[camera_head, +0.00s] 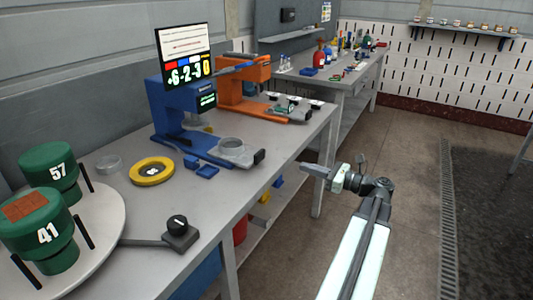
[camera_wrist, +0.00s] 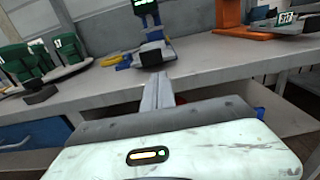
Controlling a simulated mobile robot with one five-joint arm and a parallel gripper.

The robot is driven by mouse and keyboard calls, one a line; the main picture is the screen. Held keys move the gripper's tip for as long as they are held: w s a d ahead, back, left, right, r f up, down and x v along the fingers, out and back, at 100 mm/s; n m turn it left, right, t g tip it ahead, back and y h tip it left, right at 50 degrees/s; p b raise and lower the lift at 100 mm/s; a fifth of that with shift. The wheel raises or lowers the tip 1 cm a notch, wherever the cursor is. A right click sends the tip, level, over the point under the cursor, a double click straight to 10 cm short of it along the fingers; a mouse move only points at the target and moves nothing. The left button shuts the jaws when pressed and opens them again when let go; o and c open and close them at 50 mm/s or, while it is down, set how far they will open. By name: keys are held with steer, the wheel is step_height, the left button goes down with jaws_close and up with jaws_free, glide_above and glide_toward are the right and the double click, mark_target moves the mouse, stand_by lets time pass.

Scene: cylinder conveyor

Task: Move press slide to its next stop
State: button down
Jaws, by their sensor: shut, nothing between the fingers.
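The blue press (camera_head: 180,115) stands on the grey bench. Its slide (camera_head: 234,152) sticks out at the front right, carries a round clear dish (camera_head: 231,144) and ends in a black handle (camera_head: 259,156). In the wrist view the slide (camera_wrist: 153,56) and its black handle (camera_wrist: 154,36) are straight ahead of the fingers. The orange press (camera_head: 240,85) behind has a similar slide (camera_head: 297,114) with a dark end. My gripper (camera_head: 306,168) is shut and empty, off the bench's front edge, to the right of the blue press's handle and apart from it; it also shows in the wrist view (camera_wrist: 160,80).
Green canisters marked 57 (camera_head: 48,170) and 41 (camera_head: 40,230) stand on a round white turntable (camera_head: 105,215) with a black-knobbed lever (camera_head: 180,232). A yellow ring (camera_head: 152,171) and small blue block (camera_head: 205,169) lie nearby. A display (camera_head: 185,55) stands behind. Floor at right is clear.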

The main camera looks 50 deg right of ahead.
steer(key=x, duration=1.4)
steer(key=shift+d, duration=0.1)
